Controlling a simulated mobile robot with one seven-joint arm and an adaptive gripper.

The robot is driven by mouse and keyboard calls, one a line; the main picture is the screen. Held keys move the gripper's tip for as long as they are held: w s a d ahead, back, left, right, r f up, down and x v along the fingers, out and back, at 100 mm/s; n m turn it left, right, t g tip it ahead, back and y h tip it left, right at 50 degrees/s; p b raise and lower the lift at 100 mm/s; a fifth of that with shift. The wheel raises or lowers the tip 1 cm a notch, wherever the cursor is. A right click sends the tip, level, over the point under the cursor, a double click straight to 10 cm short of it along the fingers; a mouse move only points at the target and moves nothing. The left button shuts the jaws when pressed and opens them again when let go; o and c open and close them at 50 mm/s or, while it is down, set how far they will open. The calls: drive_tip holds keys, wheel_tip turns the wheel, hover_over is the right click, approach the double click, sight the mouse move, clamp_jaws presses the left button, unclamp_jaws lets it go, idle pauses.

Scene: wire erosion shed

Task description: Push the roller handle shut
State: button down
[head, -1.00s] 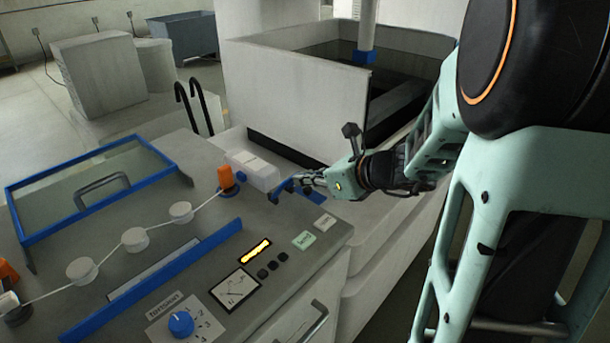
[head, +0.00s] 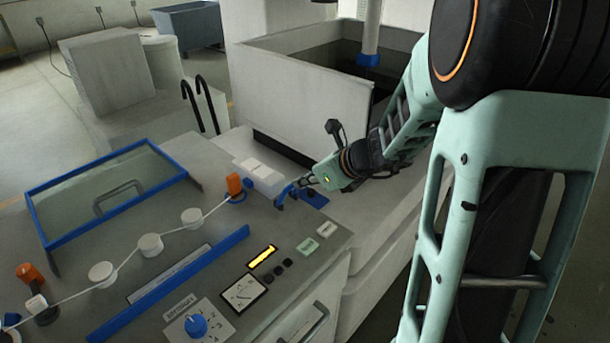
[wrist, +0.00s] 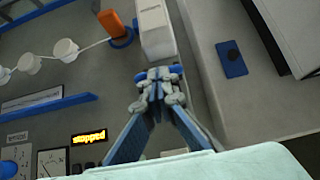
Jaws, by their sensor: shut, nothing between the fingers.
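An orange handle (head: 235,184) stands on a blue base on the grey panel, at the upper end of the white strand. It also shows in the wrist view (wrist: 112,23). A second orange handle (head: 29,273) stands at the strand's lower left end; I cannot tell which one is the roller handle. My gripper (head: 280,200) is shut and empty, to the right of the upper handle and apart from it. In the wrist view its fingertips (wrist: 160,78) meet over the panel, below the white box and lower right of the handle.
A white box (head: 258,176) stands between the upper handle and the tank (head: 300,95). White rollers (head: 151,245) line the strand. A blue rail (head: 170,283), a display reading "stopped" (wrist: 88,137), a gauge and a blue knob (head: 196,325) lie nearer. A blue plate (wrist: 232,58) lies right.

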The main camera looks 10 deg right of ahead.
drive_tip(key=w+a+r+p, duration=0.1)
drive_tip(key=w+a+p, duration=0.3)
drive_tip(key=w, duration=0.3)
drive_tip(key=shift+a, duration=0.6)
idle(0.4)
drive_tip(key=shift+w, duration=0.1)
drive_tip(key=shift+r+p, duration=0.1)
drive_tip(key=shift+p, duration=0.2)
